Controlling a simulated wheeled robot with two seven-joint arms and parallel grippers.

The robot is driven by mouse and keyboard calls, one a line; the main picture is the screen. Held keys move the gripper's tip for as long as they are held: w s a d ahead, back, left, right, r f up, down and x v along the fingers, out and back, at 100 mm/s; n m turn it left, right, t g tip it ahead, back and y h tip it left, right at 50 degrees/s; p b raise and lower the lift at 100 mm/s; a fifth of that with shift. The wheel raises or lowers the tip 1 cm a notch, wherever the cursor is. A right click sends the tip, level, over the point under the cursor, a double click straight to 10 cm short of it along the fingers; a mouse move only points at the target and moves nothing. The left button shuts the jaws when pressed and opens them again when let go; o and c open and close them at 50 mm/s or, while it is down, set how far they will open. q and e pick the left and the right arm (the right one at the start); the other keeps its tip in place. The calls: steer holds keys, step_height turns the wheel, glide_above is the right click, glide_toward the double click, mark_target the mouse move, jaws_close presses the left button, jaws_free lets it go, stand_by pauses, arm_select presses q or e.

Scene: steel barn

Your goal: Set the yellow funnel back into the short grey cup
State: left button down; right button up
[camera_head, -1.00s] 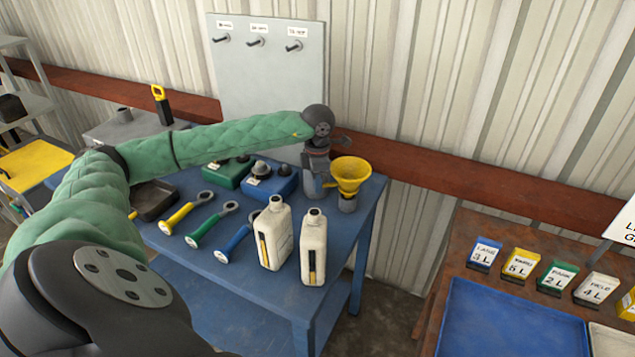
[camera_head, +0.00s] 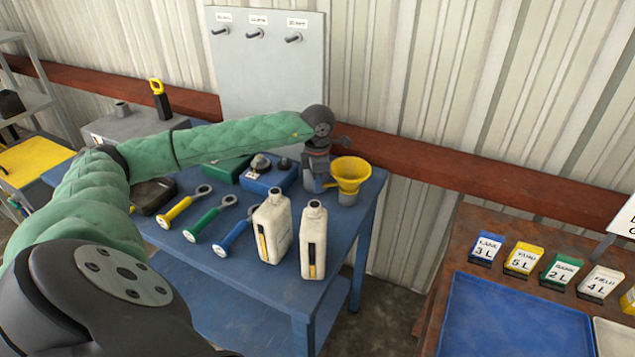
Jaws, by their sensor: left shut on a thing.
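The yellow funnel (camera_head: 350,170) is upright at the back right corner of the blue table, its wide mouth facing up. The short grey cup (camera_head: 348,198) is directly below it. The funnel's lower part is hidden by the cup's rim, so its spout appears to be inside the cup. My left gripper (camera_head: 330,184) reaches in from the left and is shut on the funnel's left side. Its fingertips are small and partly hidden. My right gripper does not show.
Two white bottles (camera_head: 272,230) stand at the table's front right. Yellow, green and blue ring-ended tools (camera_head: 208,217) lie left of them. A blue box (camera_head: 268,178) and a green box lie behind. A grey pegboard (camera_head: 265,75) stands at the back. A brown bench (camera_head: 480,225) is at the right.

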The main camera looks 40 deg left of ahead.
arm_select(q)
steer(key=shift+f, duration=0.15)
steer(key=c, duration=1.4)
jaws_free()
steer(key=shift+r, duration=0.25)
step_height(320, 180, up, 7)
steer(key=b, duration=0.3)
steer(key=shift+r, duration=0.15)
steer(key=shift+r, duration=0.1)
